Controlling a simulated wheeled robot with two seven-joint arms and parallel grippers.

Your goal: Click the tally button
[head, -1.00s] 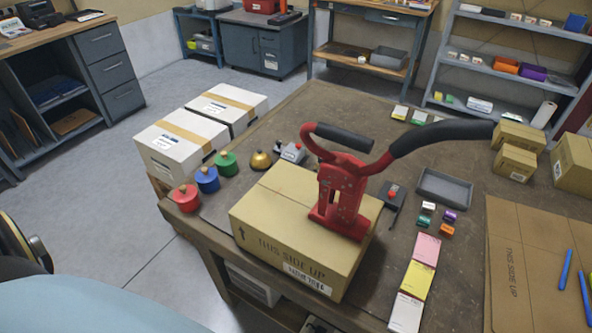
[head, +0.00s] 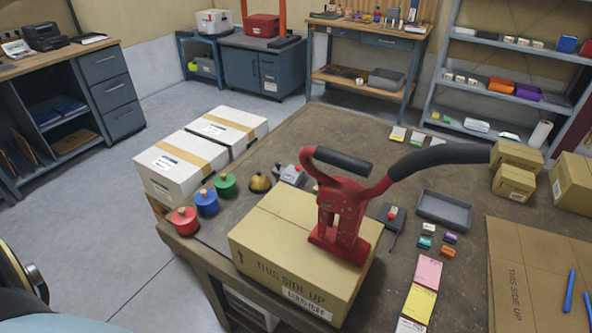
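Two small devices with red buttons are on the workbench, and I cannot tell for sure which is the tally button. One is a grey device (head: 291,175) with a small red top, behind the cardboard box and beside the brass bell (head: 260,182). The other is a dark device (head: 391,217) with a red button, right of the box and left of the grey tray. Nothing touches either button. Neither of my grippers is in view.
A red tool with black handles (head: 340,220) stands on the cardboard box (head: 290,255), its long handle reaching right over the bench. Red (head: 184,221), blue (head: 207,203) and green (head: 225,186) knobbed weights line the left edge. A grey tray (head: 443,210) is at right.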

